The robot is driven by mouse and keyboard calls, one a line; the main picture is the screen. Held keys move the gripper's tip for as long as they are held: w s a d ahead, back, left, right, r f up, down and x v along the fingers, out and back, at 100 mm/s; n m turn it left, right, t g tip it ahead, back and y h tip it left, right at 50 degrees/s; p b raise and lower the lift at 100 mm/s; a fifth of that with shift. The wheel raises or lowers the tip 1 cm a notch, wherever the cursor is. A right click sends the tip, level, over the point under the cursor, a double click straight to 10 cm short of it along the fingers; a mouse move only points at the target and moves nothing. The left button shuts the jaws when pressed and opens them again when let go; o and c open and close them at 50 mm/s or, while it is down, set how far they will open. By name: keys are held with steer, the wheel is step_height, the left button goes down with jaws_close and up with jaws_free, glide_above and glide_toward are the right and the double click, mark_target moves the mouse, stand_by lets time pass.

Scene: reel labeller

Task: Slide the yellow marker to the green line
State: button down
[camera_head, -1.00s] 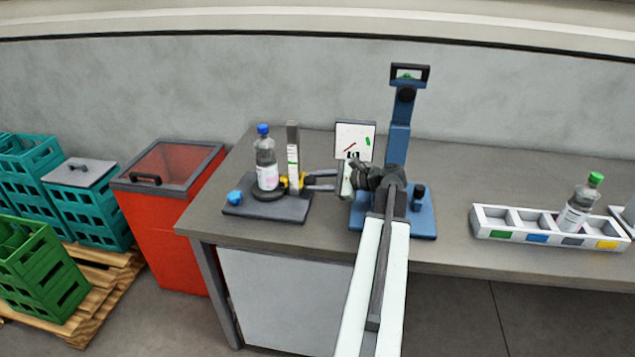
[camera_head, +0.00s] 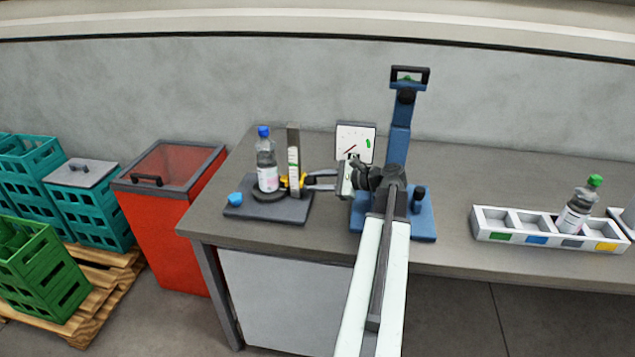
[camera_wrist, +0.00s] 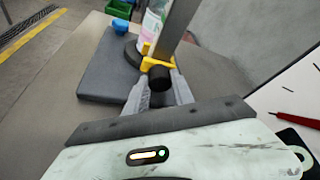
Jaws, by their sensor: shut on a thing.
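The yellow marker (camera_head: 285,181) sits low on the upright post (camera_head: 293,150), beside the bottle with the blue cap (camera_head: 266,165). A pale scale strip with green on it runs up the front of the post. My gripper (camera_head: 308,182) reaches in from the right and is shut on the marker. In the wrist view the fingers (camera_wrist: 159,92) close on the marker's dark knob, with the yellow marker body (camera_wrist: 150,63) just beyond. The green line cannot be told apart clearly on the strip, and the marker's height against it is unclear.
The post and bottle stand on a dark base plate (camera_head: 262,212) with a blue knob (camera_head: 235,199). A white gauge panel (camera_head: 366,136) and blue stand (camera_head: 398,140) are right of it. A divided tray (camera_head: 487,236) holds a green-capped bottle (camera_head: 579,207). A red bin (camera_head: 185,225) stands left.

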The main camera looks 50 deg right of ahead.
step_height(320, 180, up, 7)
steer(key=p, duration=0.5)
steer(key=shift+f+p, duration=0.2)
steer(key=shift+p, duration=0.1)
steer(key=c, duration=1.1)
jaws_free()
steer(key=shift+o, duration=0.2)
steer(key=p+v, duration=0.2)
steer(key=v, duration=0.5)
steer(key=shift+s, duration=0.35)
steer(key=shift+d, duration=0.15)
